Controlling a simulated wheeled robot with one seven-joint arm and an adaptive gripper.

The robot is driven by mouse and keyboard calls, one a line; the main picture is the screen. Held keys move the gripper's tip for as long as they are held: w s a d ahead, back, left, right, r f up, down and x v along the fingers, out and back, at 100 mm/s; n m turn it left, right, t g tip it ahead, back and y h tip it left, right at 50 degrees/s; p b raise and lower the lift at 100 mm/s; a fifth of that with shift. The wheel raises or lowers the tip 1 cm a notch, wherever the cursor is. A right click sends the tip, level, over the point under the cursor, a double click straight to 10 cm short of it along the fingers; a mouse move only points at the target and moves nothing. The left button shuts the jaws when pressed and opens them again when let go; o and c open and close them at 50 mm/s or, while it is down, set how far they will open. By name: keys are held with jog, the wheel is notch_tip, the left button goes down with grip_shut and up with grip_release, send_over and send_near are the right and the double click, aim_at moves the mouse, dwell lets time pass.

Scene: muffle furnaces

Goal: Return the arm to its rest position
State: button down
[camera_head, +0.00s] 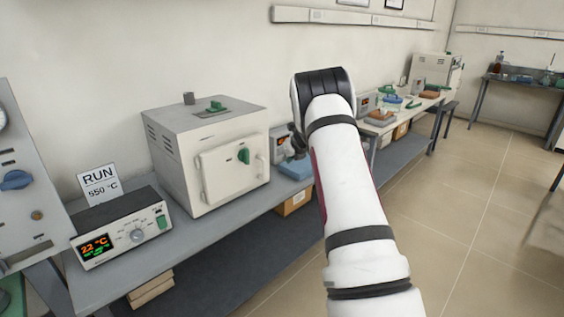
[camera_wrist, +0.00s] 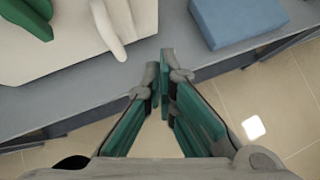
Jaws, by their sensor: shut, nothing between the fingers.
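My gripper (camera_wrist: 161,85) is shut and empty in the wrist view, its fingertips together over the front edge of the grey bench. In the head view my white arm reaches up from the lower right and hides most of the gripper behind it. A white muffle furnace (camera_head: 230,170) stands on the bench left of my arm, its door closed, with a green handle on the door. Part of the furnace also shows at the upper left of the wrist view (camera_wrist: 75,35).
A control box (camera_head: 122,235) with a lit display and a "RUN 550 °C" sign (camera_head: 100,185) stand left of the furnace. A blue block (camera_head: 297,168) lies on the bench (camera_head: 100,285) near my arm; it shows in the wrist view too (camera_wrist: 235,20). The floor (camera_head: 470,230) at right is clear.

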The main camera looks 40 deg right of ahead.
jog(key=shift+s+r, duration=0.3)
jog(key=shift+s, duration=0.05)
